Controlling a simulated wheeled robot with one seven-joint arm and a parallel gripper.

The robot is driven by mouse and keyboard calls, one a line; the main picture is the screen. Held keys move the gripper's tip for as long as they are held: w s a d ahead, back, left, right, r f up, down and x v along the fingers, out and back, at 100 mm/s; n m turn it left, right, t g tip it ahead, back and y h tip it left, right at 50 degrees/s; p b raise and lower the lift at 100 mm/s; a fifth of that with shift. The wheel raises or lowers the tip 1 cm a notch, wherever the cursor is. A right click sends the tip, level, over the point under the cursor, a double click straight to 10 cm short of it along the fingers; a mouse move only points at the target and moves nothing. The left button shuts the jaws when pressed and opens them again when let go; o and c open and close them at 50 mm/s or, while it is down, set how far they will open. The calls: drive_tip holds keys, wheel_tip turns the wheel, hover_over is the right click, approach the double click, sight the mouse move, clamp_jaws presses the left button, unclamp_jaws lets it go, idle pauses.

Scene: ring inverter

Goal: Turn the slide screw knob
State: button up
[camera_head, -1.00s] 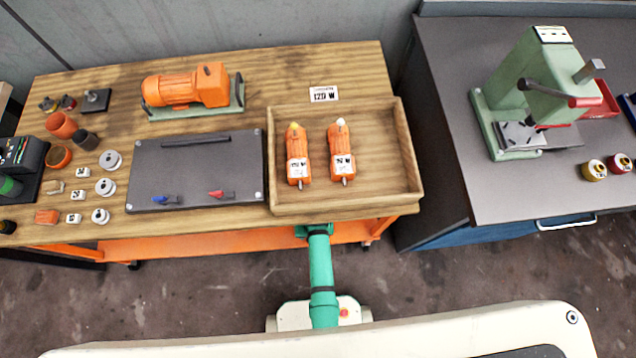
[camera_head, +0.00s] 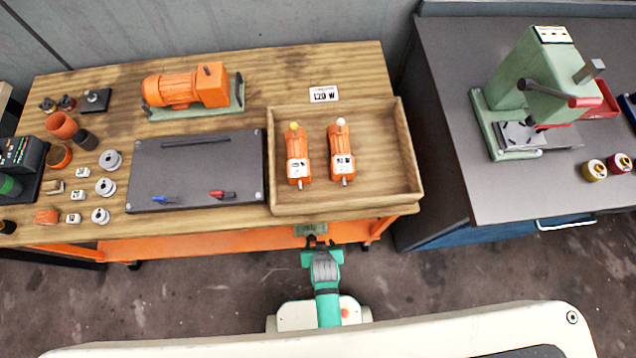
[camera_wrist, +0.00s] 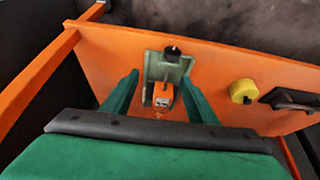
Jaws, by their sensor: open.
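In the wrist view, a grey-green device (camera_wrist: 153,70) sits on an orange panel, with a black round knob (camera_wrist: 172,52) at its far end and a small orange block (camera_wrist: 163,95) at its near end. I cannot tell for sure which part is the slide screw knob. My gripper (camera_wrist: 161,78) is open and empty, its two green fingers apart on either side of the device in the picture. Whether they touch it is unclear. In the head view, my gripper (camera_head: 319,243) is just below the wooden table's front edge, by a greenish thing (camera_head: 310,229) partly hidden there.
A yellow round part (camera_wrist: 242,91) and a black handle-like part (camera_wrist: 290,98) are on the panel to the right. An orange frame bar (camera_wrist: 40,80) runs along the left. Above, the wooden table (camera_head: 300,70) holds a tray (camera_head: 385,150) with two orange motors.

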drive_tip(key=s+r+t, duration=0.2)
drive_tip(key=r+t, duration=0.1)
drive_tip(key=r, duration=0.6)
drive_tip(key=s+a+r+t, duration=0.1)
drive_tip(key=s+r+t, duration=0.2)
drive_tip(key=r, duration=0.7)
drive_tip(key=shift+a, duration=0.2)
drive_tip(key=shift+s, duration=0.1)
